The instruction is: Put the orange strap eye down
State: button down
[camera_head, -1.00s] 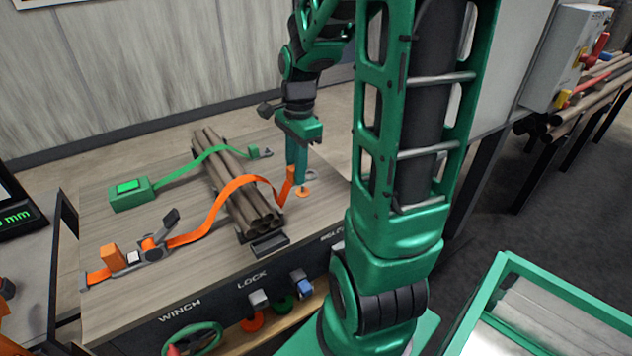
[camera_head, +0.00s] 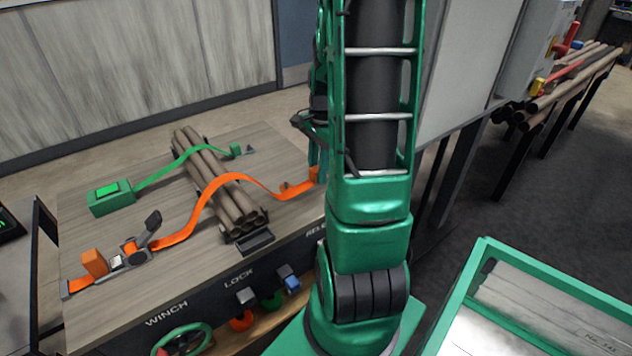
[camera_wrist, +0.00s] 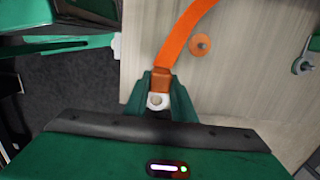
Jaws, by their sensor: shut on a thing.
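The orange strap (camera_head: 218,192) runs from the ratchet at the left, arches over the pipe bundle and ends at my gripper. In the wrist view the strap (camera_wrist: 178,46) comes down to a pale ring-shaped eye (camera_wrist: 157,100). My gripper (camera_wrist: 158,92) is shut on this eye, with a green finger on each side. It is near the table's edge, with wood on the right and dark floor on the left. In the head view my arm hides most of the gripper.
An orange disc (camera_wrist: 200,44) lies on the table beside the strap, and a metal fitting (camera_wrist: 302,65) stands farther right. The pipe bundle (camera_head: 222,185), green strap (camera_head: 165,172) and orange ratchet (camera_head: 130,253) are on the table (camera_head: 95,235). A green-framed bin (camera_head: 485,250) is at the lower right.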

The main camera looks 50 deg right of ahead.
jog(key=shift+s+d+f, duration=0.1)
jog(key=shift+d+f, duration=0.25)
jog(key=shift+f, duration=1.85)
jog(key=shift+f, duration=0.1)
jog(key=c, duration=1.5)
grip_release()
notch_tip(320, 180, up, 12)
jog(key=s+a+r+n, duration=0.1)
jog(key=s+a+n, duration=0.3)
jog(key=a, duration=0.1)
jog(key=s+a+r+n, duration=0.1)
jog(key=s+a+n, duration=0.3)
jog(key=a+n, duration=0.1)
jog(key=s+a+r+n, duration=0.1)
jog(key=s+a+n, duration=0.4)
jog(key=shift+r+h, duration=0.2)
jog(key=shift+h, duration=0.1)
